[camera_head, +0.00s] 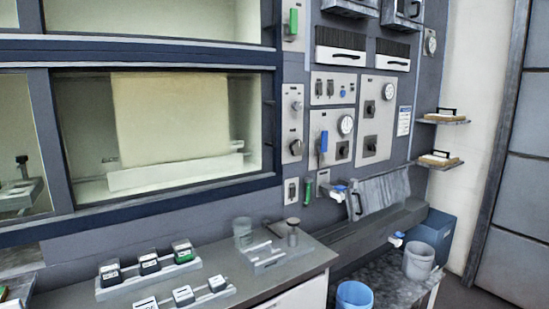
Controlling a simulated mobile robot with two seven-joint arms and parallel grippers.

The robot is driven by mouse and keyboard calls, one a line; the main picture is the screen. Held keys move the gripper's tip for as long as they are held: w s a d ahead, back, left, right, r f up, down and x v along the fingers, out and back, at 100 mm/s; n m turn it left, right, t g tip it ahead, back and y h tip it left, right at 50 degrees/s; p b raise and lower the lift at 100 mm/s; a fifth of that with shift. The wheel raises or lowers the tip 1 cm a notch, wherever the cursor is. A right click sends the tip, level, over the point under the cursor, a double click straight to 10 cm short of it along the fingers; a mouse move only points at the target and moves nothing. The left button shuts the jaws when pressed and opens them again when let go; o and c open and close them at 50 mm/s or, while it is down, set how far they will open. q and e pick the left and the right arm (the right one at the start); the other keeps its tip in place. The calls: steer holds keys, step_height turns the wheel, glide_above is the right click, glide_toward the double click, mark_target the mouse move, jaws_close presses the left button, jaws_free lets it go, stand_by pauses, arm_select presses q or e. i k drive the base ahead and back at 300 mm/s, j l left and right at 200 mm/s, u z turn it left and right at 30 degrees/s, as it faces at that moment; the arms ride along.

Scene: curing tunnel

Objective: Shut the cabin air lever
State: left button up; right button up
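I cannot tell which control is the cabin air lever, as the labels are too small to read. A blue upright lever handle (323,142) sits on a grey wall panel right of the window. A green upright lever handle (293,22) is on a panel above and to its left. A green cylindrical part (308,190) is lower on the wall. Small blue-handled fittings (340,187) are near the sloped hatch. Neither of my grippers is in view.
A counter (310,262) runs below the window, with black-topped blocks in trays (150,284), a glass jar (243,232) and a weight-like metal piece (292,232). A blue bucket (354,296) and grey bucket (419,261) stand at right. Two small shelves (440,162) jut from the wall.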

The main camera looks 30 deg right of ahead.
mark_target(324, 146)
steer(key=z, duration=1.2)
steer(key=i+l+u, duration=0.1)
steer(key=u, duration=0.35)
steer(key=i+l+u, duration=0.1)
steer(key=u, duration=0.3)
steer(key=i+l+u, duration=0.1)
steer(key=l+u, duration=0.15)
steer(key=u, duration=0.2)
steer(key=i+l+u, duration=0.2)
steer(key=l, duration=0.2)
steer(key=l+u, duration=0.2)
steer(key=l, duration=0.2)
steer(key=l+u, duration=0.15)
steer(key=l, duration=0.75)
